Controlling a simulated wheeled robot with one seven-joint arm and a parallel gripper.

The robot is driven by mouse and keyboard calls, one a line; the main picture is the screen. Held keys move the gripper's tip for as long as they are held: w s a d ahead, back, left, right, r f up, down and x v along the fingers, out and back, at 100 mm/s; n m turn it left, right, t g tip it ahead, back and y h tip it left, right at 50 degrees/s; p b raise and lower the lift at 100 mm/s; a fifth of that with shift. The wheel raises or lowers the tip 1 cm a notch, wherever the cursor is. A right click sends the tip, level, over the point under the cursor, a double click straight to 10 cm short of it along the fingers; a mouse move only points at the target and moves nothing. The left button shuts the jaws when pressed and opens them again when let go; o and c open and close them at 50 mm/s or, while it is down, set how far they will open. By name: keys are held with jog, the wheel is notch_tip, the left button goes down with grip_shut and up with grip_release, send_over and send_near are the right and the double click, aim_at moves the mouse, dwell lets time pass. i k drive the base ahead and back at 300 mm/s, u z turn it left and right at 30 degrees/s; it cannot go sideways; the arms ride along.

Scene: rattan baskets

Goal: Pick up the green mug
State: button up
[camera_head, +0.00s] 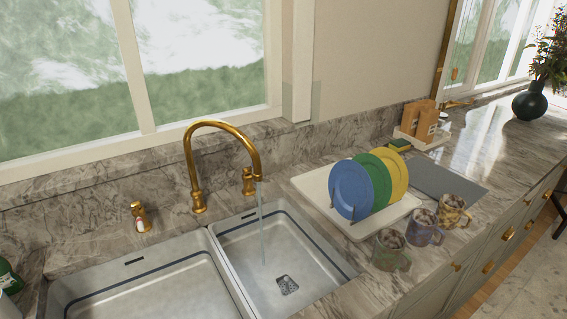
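The green mug (390,251) stands upright on the marble counter, just right of the right sink basin and near the counter's front edge. It is the nearest of three mugs in a row. A blue-purple mug (422,228) stands just behind it to the right, and a yellow-brown mug (452,211) stands farther along. The green mug's handle seems to point right. My gripper is not in view.
Blue (351,189), green and yellow plates stand in a rack on a white tray (320,187) behind the mugs. A brass faucet (222,126) runs water into the right basin (248,240). A grey mat (446,180) lies beyond the tray. A dark vase (529,103) stands far right.

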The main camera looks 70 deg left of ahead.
aim_at(390, 243)
jog(key=u, duration=0.05)
jog(key=k, duration=2)
jog(key=u, duration=0.15)
jog(key=i, duration=3.4)
